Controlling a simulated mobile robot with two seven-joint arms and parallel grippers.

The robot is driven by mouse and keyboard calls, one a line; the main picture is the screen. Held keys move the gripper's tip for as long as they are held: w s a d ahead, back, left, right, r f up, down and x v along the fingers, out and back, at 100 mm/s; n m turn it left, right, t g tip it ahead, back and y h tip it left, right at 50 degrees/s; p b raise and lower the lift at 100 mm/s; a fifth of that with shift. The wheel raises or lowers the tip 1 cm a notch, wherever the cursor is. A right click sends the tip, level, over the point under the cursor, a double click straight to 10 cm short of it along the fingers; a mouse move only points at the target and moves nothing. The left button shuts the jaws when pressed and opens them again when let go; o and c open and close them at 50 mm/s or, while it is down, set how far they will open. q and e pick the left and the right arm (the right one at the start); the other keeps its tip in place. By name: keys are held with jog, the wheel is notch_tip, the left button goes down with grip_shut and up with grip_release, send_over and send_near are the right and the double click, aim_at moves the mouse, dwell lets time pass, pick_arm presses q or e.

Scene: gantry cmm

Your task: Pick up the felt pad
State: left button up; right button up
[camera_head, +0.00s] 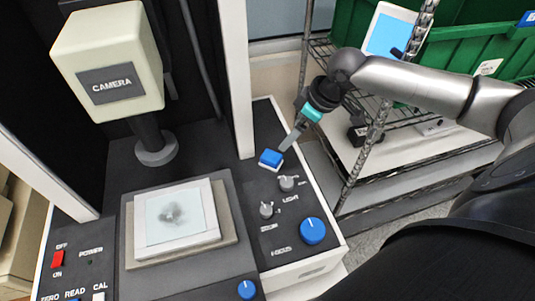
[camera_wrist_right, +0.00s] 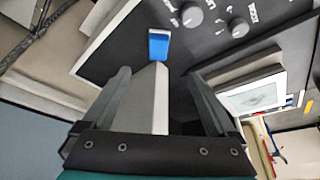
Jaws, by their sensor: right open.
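A small blue block with a pale lower edge (camera_head: 271,158) lies on the dark console top, near its right edge and beside the foot of the white post. It is the only loose pad-like thing I see, so I take it as the felt pad; its material is too small to tell. It also shows in the right wrist view (camera_wrist_right: 159,46), beyond the fingertips. My right gripper (camera_head: 289,142) is above and just right of it, pointing down toward it. In the wrist view its fingers (camera_wrist_right: 162,76) are apart, with nothing held. My left gripper is out of view.
The white post (camera_head: 238,80) rises close left of the pad; a grey-white bar between the fingers in the wrist view looks like it. Knobs (camera_head: 287,183) stand in front. The stage (camera_head: 183,218) is left, under the camera head (camera_head: 108,60). Wire shelving (camera_head: 345,190) stands right.

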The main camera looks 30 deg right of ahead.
send_over(274, 157)
jog(key=s, duration=0.2)
jog(key=f, duration=0.8)
jog(key=shift+d+f+b, duration=0.15)
jog(key=shift+d+b, duration=0.1)
jog(key=shift+b, duration=0.1)
jog(key=shift+d+x, duration=0.15)
jog(key=shift+x, duration=1.3)
jog(key=shift+d+x, duration=0.2)
jog(key=shift+x, duration=1.25)
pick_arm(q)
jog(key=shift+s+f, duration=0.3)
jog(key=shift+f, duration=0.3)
pick_arm(e)
grip_shut()
